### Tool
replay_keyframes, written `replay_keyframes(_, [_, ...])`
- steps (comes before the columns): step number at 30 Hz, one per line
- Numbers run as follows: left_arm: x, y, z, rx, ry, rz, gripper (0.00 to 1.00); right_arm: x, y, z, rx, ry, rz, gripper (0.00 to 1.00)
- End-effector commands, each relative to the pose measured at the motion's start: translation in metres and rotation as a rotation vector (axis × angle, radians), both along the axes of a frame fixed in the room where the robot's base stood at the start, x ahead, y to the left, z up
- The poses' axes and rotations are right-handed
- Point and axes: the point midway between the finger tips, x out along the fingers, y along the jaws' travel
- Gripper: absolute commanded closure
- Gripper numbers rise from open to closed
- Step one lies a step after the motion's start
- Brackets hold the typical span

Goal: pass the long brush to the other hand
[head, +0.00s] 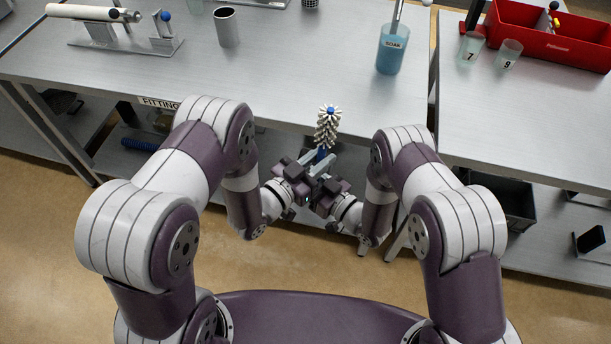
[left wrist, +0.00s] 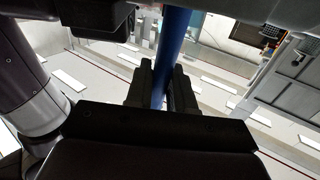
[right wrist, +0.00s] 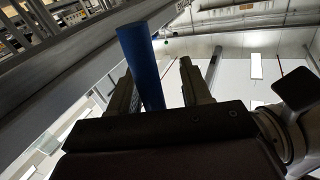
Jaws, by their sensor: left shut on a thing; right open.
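The long brush (head: 327,128) stands upright in front of the table edge, its white bristle head with a blue tip on top. Its blue handle shows in the left wrist view (left wrist: 175,40) and in the right wrist view (right wrist: 141,62). My left gripper (head: 314,168) is shut on the handle. My right gripper (right wrist: 160,85) is open, with the handle between its fingers, nearer the left finger in its wrist view. In the head view the two grippers meet closely and hide the lower handle; my right gripper's fingertips are hard to separate there.
The table (head: 290,70) lies just beyond the grippers. On it stand a blue soap beaker (head: 390,50), a grey metal cup (head: 227,27) and a rack with a white cylinder (head: 95,13). A red tray (head: 560,40) and two numbered cups are on the right table.

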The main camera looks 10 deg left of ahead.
Motion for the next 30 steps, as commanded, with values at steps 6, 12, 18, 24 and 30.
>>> replay_keyframes(6, [0.000, 0.000, 0.000, -0.001, -0.001, 0.000, 1.00, 0.000, 0.000, 0.000, 0.000, 0.000, 0.000, 0.91])
replay_keyframes(12, [0.000, 0.000, 0.000, 0.000, -0.001, 0.000, 0.54, 0.000, 0.000, 0.000, 0.000, -0.001, 0.001, 1.00])
replay_keyframes(18, [0.000, 0.000, 0.000, -0.001, -0.001, 0.000, 0.47, 0.000, 0.000, 0.000, -0.001, -0.001, 0.000, 1.00])
replay_keyframes(24, [-0.009, 0.008, 0.000, 0.000, 0.002, 0.002, 0.47, 0.000, -0.001, 0.000, -0.001, -0.001, 0.000, 1.00])
replay_keyframes(30, [-0.041, 0.034, 0.000, -0.001, 0.002, 0.005, 0.47, 0.000, -0.001, 0.000, -0.001, -0.001, 0.000, 1.00])
